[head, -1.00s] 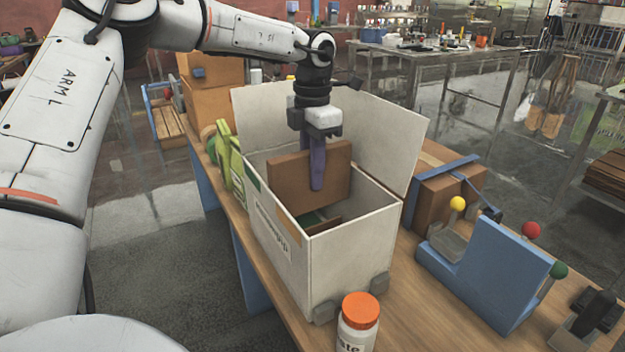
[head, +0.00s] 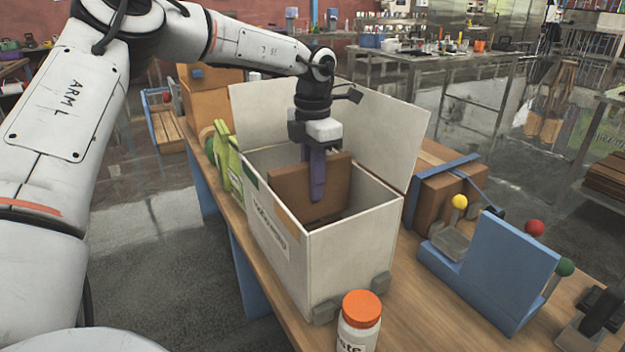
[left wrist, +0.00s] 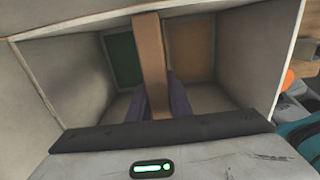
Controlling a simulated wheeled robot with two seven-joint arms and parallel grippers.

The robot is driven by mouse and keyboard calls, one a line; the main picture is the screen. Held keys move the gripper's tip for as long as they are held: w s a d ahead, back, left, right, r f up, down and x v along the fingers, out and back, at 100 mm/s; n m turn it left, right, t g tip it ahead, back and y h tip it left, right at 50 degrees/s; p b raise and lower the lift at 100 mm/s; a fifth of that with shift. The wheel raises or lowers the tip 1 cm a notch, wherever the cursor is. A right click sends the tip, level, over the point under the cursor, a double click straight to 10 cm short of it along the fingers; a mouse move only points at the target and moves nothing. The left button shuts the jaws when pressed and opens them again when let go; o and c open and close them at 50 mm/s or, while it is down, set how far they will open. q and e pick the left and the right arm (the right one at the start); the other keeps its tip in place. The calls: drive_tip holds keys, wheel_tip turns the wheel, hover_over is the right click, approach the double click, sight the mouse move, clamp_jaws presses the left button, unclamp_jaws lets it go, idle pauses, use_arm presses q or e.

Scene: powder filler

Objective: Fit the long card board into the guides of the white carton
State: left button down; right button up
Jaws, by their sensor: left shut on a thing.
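My left gripper (head: 317,190) is shut on the board's upper edge from above. In the left wrist view the board (left wrist: 150,60) runs away from the gripper between the purple fingers, over the carton's inside. A green patch (left wrist: 124,58) and a tan patch (left wrist: 192,52) show in the carton on either side of it. The guides cannot be made out. My right gripper is not in view.
A white jar with an orange lid (head: 361,309) stands close to the carton's near corner. A blue fixture with coloured knobs (head: 505,262) is at the right. A strapped brown box (head: 440,191) stands behind the carton's right side. Green items (head: 228,170) stand at its left.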

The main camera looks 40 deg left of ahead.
sight(313, 205)
use_arm(q)
wheel_tip(313, 205, down, 2)
drive_tip(key=shift+b, duration=0.5)
drive_tip(key=shift+f, duration=0.3)
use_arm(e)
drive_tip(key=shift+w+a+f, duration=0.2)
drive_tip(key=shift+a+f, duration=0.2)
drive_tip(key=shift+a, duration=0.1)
use_arm(q)
drive_tip(key=shift+b, duration=0.3)
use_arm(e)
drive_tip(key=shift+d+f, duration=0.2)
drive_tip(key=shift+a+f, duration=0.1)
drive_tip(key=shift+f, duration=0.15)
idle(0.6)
use_arm(q)
drive_tip(key=shift+f+b, duration=0.35)
drive_tip(key=shift+b, duration=0.2)
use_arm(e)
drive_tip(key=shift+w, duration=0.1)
use_arm(q)
drive_tip(key=shift+f, duration=0.2)
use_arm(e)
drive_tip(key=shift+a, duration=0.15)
use_arm(q)
drive_tip(key=shift+f+b, duration=0.95)
drive_tip(key=shift+f, duration=0.1)
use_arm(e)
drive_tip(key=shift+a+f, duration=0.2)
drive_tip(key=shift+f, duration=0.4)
